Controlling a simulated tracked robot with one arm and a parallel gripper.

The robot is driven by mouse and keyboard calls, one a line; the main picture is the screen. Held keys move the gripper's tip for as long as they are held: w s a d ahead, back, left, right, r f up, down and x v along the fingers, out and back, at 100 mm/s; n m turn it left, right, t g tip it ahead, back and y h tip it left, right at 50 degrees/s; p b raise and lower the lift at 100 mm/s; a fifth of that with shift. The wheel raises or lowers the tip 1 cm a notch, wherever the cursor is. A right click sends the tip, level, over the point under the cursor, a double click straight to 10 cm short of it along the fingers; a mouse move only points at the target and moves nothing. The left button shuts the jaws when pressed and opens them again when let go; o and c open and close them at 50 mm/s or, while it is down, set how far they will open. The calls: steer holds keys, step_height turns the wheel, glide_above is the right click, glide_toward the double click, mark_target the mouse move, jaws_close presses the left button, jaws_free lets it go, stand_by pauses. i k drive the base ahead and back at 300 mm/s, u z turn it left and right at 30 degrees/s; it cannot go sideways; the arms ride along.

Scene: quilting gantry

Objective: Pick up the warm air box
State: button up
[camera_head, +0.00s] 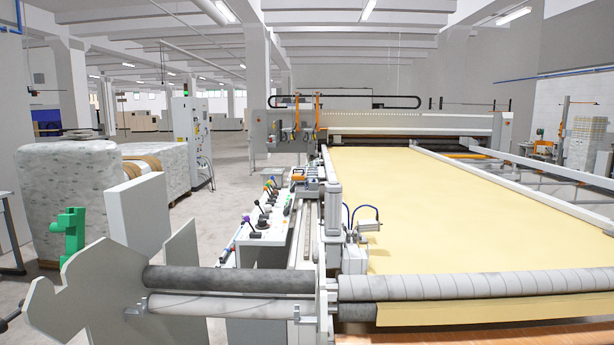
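I cannot pick out with certainty which thing is the warm air box. A small pale grey box-like unit (355,258) with blue hoses sits at the near left corner of the yellow quilting bed (440,210). A control panel (262,218) with several knobs and levers stands left of the bed. A tall white-grey cabinet (188,135) stands further back on the left. My gripper does not show in this view, so nothing can be seen held.
Rollers (440,285) cross the front, with a grey side plate (80,295) and a green part (70,235) at left. Wrapped bales (75,195) stand behind them. A gantry (400,122) spans the bed's far end. Open floor (225,170) lies back left.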

mark_target(294, 177)
steer(key=u, duration=0.55)
steer(key=k, duration=0.65)
steer(key=u, duration=0.9)
steer(key=k, duration=0.7)
steer(key=u, duration=0.45)
steer(key=i, duration=1.05)
steer(key=z, duration=0.25)
steer(key=i, duration=1.65)
steer(key=z, duration=0.35)
steer(key=i, duration=1.65)
steer(key=z, duration=0.35)
steer(key=i, duration=2.9)
steer(key=z, duration=0.2)
